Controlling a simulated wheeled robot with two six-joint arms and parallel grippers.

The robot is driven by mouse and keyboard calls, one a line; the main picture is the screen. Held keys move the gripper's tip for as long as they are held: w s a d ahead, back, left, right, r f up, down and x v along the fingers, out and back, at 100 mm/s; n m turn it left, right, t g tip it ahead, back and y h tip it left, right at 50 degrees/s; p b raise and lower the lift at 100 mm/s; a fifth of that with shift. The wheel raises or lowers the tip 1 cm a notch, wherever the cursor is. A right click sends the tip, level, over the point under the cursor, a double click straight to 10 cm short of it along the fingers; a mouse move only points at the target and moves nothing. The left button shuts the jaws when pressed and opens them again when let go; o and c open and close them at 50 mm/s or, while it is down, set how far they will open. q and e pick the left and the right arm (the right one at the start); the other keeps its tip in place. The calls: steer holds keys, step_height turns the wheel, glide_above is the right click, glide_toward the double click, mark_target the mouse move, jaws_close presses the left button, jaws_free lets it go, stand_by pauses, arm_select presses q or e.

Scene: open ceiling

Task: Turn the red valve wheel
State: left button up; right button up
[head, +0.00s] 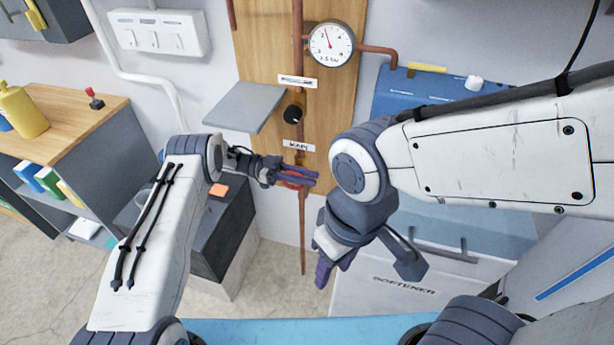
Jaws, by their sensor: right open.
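The red valve wheel (291,185) is on the copper pipe, low on the wooden board, and only small red parts of it show. My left gripper (304,176) is at the wheel, its purple fingers overlapping it and hiding most of it. I cannot tell whether the fingers are closed on the rim. My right gripper (365,276) is lower and to the right, open and empty, pointing downward, apart from the wheel.
A pressure gauge (329,44) and a black knob (293,113) sit above the wheel. A grey shelf (245,107) juts out to the left. A dark cabinet (222,225) stands below it. A blue-topped softener unit (402,92) stands behind my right arm.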

mark_target(285, 172)
arm_select(q)
jaws_close()
steer(key=shift+d+f+y+p, duration=0.15)
steer(key=shift+f+y+p, duration=0.15)
steer(key=shift+y, duration=0.4)
steer(key=o, duration=0.5)
jaws_free()
steer(key=shift+o, duration=0.2)
steer(key=b+v, duration=0.3)
steer(key=v, duration=0.6)
steer(key=shift+a, duration=0.45)
steer(key=shift+w+a+r, duration=0.1)
steer(key=shift+a+r, duration=0.1)
steer(key=shift+a, duration=0.15)
